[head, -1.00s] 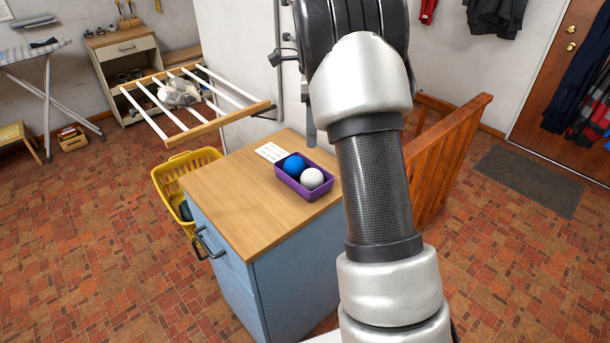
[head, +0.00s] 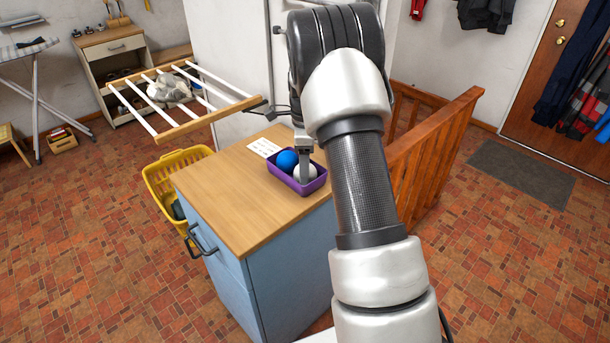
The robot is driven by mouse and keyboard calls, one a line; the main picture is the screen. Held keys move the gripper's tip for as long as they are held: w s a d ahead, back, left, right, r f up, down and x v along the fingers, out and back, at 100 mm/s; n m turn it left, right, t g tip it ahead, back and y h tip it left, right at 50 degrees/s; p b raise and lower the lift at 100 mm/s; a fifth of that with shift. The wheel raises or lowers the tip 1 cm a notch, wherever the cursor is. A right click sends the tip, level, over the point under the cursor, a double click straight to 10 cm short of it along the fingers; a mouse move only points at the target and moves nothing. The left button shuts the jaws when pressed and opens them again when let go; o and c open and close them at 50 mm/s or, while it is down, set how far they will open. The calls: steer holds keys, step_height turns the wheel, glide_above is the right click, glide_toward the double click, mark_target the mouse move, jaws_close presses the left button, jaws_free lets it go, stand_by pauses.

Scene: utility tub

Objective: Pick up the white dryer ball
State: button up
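The white dryer ball (head: 311,172) sits in a small purple tub (head: 306,188) on the wooden top of a blue cabinet. A blue ball (head: 287,160) lies beside it in the same tub. My gripper (head: 304,176) points down at the white ball, its grey finger in front of part of the ball. Only one finger shows clearly, so I cannot tell whether the gripper is open or shut, or whether it touches the ball. My arm comes in from the right and above.
The cabinet top (head: 235,200) is clear at the front left. A white card (head: 264,147) lies behind the tub. A yellow basket (head: 160,180) stands left of the cabinet. A drying rack (head: 180,95) juts out behind it, and a wooden railing (head: 430,150) stands to the right.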

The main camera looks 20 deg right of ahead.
steer(key=shift+f, duration=0.95)
steer(key=shift+c, duration=0.6)
steer(key=c, duration=0.7)
steer(key=shift+o, duration=0.2)
step_height(320, 180, up, 10)
steer(key=shift+r+p, duration=0.1)
steer(key=shift+p, duration=0.4)
